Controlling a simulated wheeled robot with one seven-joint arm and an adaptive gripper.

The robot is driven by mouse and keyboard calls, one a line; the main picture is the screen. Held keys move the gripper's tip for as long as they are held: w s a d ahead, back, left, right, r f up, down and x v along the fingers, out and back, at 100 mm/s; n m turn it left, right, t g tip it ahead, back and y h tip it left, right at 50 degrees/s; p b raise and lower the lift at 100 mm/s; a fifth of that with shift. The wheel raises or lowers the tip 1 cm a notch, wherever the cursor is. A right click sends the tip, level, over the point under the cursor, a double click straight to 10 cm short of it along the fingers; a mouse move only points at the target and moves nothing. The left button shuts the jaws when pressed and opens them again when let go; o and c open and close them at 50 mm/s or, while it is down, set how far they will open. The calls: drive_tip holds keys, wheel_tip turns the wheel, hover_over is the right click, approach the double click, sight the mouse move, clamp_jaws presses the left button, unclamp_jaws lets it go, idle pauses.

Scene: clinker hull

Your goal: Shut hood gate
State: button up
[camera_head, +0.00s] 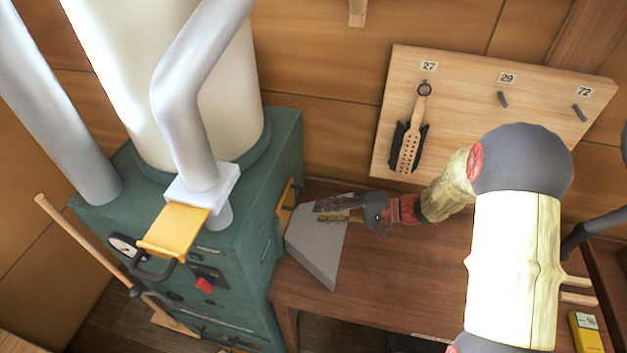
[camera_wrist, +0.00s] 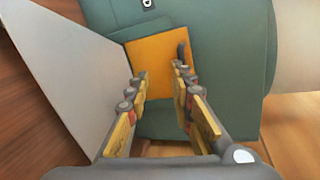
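A yellow-orange gate plate with a dark handle (camera_head: 288,198) shows at the right side of the green cabinet, just behind the grey sloped hood (camera_head: 318,248). In the wrist view the plate (camera_wrist: 152,68) lies ahead of my fingers, with its dark handle (camera_wrist: 182,50) near the right fingertip. My gripper (camera_head: 316,212) reaches in from the right over the hood. It is open in the wrist view (camera_wrist: 160,76), with its fingers apart and nothing visibly gripped. I cannot tell whether a fingertip touches the plate or handle.
Another yellow gate plate (camera_head: 176,228) with a dark handle sticks out from the pipe fitting above the green cabinet (camera_head: 255,235). A wooden board (camera_head: 470,120) with numbered pegs and one hanging brush is on the wall. The bench (camera_head: 390,275) is mostly clear below my arm.

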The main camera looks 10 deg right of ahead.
sight(299, 196)
drive_tip(key=shift+w+a+r+n+t+y, duration=0.15)
drive_tip(key=shift+w+a+r+n, duration=0.15)
drive_tip(key=shift+w+a, duration=0.7)
drive_tip(key=shift+w+a+r+n+t+y, duration=0.15)
drive_tip(key=shift+w+a+n, duration=0.3)
drive_tip(key=shift+a, duration=0.9)
drive_tip(key=shift+w+a+r+n+t, duration=0.25)
drive_tip(key=shift+w+a, duration=0.65)
drive_tip(key=shift+a, duration=0.3)
drive_tip(key=shift+c, duration=1.4)
clamp_jaws()
